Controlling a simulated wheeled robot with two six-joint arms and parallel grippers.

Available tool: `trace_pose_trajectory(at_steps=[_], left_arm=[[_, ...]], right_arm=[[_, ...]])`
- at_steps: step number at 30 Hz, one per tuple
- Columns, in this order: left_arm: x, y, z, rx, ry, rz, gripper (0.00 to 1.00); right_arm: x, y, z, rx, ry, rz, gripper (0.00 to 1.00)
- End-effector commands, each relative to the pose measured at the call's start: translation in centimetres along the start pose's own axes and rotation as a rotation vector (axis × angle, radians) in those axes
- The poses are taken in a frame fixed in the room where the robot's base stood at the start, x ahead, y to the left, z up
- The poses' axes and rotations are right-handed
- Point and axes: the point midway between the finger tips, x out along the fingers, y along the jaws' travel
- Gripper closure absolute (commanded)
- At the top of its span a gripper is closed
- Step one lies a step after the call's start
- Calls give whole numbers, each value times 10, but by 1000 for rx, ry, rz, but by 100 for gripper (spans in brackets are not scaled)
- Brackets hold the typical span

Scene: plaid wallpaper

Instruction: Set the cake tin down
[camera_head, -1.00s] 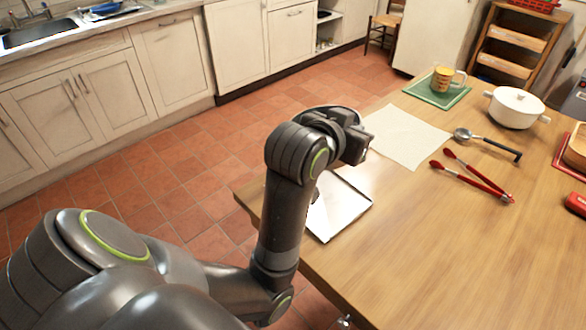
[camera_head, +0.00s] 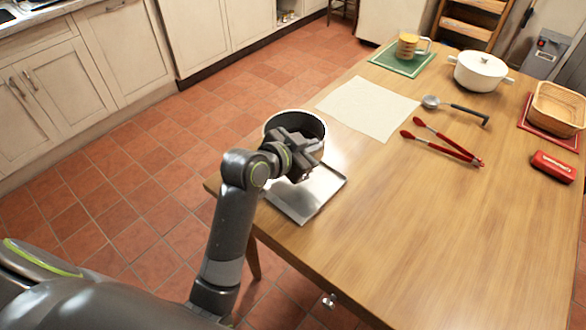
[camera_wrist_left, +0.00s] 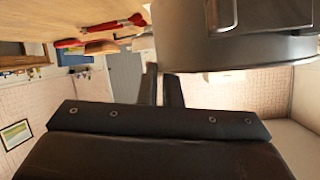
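The cake tin (camera_head: 318,131) is a round metal tin, open side up, at the left edge of the table. It fills the upper right of the left wrist view (camera_wrist_left: 265,45). My left gripper (camera_head: 298,172) is over the tin's near side, and in the wrist view its two fingers (camera_wrist_left: 160,87) are close together at the tin's rim, shut on it. The arm hides part of the tin. A flat metal tray (camera_head: 318,196) lies just below and in front of it. I cannot tell whether the tin touches anything beneath. My right gripper is not in view.
On the wooden table (camera_head: 430,220) are a cream cloth (camera_head: 368,107), red tongs (camera_head: 442,147), a ladle (camera_head: 455,108), a white pot (camera_head: 480,71), a mug (camera_head: 408,46) on a green mat, a basket (camera_head: 558,108) and a red box (camera_head: 553,166). The table's near middle is clear.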

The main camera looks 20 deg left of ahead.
Motion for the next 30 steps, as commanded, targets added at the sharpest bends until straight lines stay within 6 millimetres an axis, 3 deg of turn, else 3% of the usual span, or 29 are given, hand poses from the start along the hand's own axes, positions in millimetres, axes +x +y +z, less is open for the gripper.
trace_pose_trajectory(at_steps=[2, 9, 21, 30], left_arm=[[0, 1, 1, 5, -2, -5, 100], [18, 10, 43, 9, -5, -8, 100], [37, 20, 85, 8, -3, -8, 100], [39, 21, 90, 10, -1, -10, 100]], right_arm=[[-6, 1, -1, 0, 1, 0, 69], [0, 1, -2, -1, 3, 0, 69], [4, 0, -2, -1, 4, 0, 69], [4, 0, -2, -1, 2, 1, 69]])
